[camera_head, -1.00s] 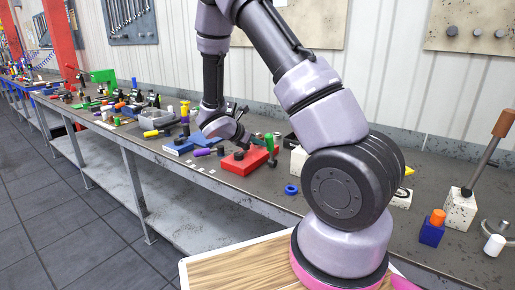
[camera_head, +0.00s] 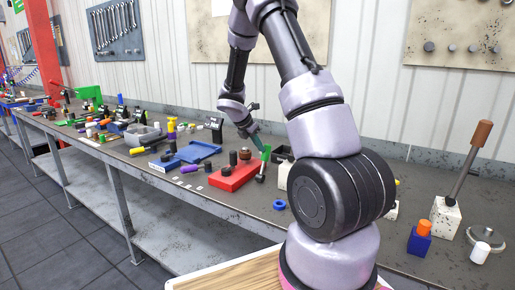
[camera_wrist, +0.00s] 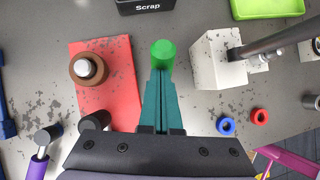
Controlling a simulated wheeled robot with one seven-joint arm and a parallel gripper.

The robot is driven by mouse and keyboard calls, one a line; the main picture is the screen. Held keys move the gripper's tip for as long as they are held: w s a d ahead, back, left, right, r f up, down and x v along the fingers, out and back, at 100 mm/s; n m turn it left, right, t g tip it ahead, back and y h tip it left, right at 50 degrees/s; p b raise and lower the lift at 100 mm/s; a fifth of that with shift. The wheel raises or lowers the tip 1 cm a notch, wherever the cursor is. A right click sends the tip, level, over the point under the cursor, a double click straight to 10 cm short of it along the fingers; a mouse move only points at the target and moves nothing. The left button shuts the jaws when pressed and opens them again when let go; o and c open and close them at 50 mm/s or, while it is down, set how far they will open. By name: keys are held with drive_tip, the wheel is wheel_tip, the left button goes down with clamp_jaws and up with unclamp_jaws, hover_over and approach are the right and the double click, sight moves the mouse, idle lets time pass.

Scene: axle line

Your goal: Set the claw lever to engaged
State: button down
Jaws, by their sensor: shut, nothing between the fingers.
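My gripper (camera_head: 257,139) is shut and empty, its teal fingers pointing down at the bench. In the wrist view the fingertips (camera_wrist: 160,80) meet or overlap the edge of a green knob (camera_wrist: 162,54); I cannot tell if they touch it. In the head view a green handle (camera_head: 266,153) stands right of the red plate, close under the fingers. A white speckled block (camera_wrist: 212,60) with a dark lever bar (camera_wrist: 268,42) is right of the green knob. No label tells which is the claw lever, and its setting cannot be read.
A red plate (camera_wrist: 112,70) with a brown-ringed post lies left of the fingers. A black Scrap bin (camera_wrist: 143,5) is beyond. A brown-handled lever (camera_head: 466,160) stands at the far right of the bench.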

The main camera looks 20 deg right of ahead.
drive_tip(key=shift+w+d+r, duration=0.15)
drive_tip(key=shift+w+d, duration=0.05)
drive_tip(key=shift+d, duration=0.2)
drive_tip(key=v, duration=1.3)
drive_tip(key=shift+a, duration=0.45)
